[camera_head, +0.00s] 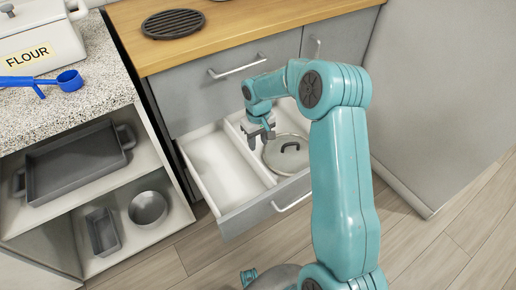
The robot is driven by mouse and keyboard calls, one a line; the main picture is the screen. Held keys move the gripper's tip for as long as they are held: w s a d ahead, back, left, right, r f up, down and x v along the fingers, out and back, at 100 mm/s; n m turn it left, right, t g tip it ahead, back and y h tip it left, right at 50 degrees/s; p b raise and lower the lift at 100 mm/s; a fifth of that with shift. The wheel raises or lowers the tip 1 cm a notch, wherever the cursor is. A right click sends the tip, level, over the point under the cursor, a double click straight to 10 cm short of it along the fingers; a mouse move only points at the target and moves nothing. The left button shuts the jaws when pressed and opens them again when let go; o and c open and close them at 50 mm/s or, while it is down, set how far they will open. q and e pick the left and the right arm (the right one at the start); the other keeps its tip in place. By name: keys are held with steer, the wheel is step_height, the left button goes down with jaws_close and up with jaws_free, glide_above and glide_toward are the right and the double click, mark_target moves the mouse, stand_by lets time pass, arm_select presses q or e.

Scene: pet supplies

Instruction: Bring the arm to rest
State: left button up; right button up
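My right arm (343,180) rises from the bottom of the picture and bends left over an open drawer (240,222). My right gripper (258,138) points down over the drawer, near its middle divider. Its fingers are small and dark here, and I cannot make out a gap between them or anything held. A round pan lid (276,157) with a dark handle lies in the drawer's right compartment, just right of the gripper. The left compartment (222,165) looks empty. My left gripper is not in view.
A wooden counter (245,25) with a black round trivet (173,23) is above the drawer. At left, a speckled counter holds a flour box (40,40) and a blue scoop (69,80). Shelves below hold a baking tray (75,163), loaf pan (102,231) and round bowl (148,208). Floor at right is clear.

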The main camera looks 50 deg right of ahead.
steer(key=shift+r, duration=0.55)
